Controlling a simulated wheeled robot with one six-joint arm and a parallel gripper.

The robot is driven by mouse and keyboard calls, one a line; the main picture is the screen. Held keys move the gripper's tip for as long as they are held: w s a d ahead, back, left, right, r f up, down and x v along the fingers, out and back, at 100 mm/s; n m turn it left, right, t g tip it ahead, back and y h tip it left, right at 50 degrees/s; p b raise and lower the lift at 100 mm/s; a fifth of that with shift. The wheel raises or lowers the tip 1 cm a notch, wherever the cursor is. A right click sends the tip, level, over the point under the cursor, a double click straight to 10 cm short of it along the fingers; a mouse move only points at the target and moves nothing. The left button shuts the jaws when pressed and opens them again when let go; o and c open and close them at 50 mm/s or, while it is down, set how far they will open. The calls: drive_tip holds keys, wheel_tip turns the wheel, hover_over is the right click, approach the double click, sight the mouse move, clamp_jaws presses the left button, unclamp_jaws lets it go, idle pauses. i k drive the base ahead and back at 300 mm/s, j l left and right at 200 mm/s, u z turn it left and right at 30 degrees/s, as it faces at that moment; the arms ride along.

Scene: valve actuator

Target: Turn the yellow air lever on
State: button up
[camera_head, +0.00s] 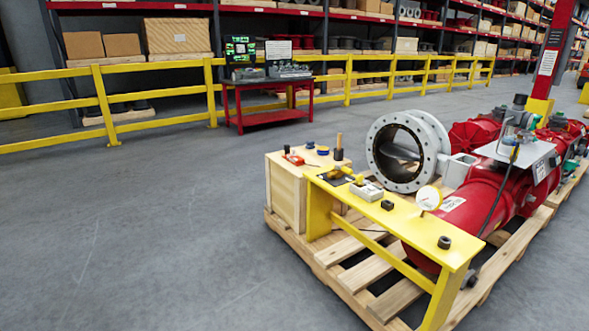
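A yellow metal bench (415,226) stands on the pallet at the right of the head view. On its far left end is a small dark fitting (338,172) with a small yellow part (357,179) beside it, which looks like the air lever. It is too small to tell which way the lever points. A white and grey box (366,191) sits just in front of it. My gripper is not in view.
A large red actuator (480,205) with a grey flanged valve (402,152) lies on a wooden pallet (365,272) behind the bench. A wooden crate (287,190) with small tools stands at its left. A red cart (268,117) stands by the yellow railing (103,103). The left floor is clear.

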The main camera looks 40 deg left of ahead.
sight(344, 169)
drive_tip(key=u, duration=1.25)
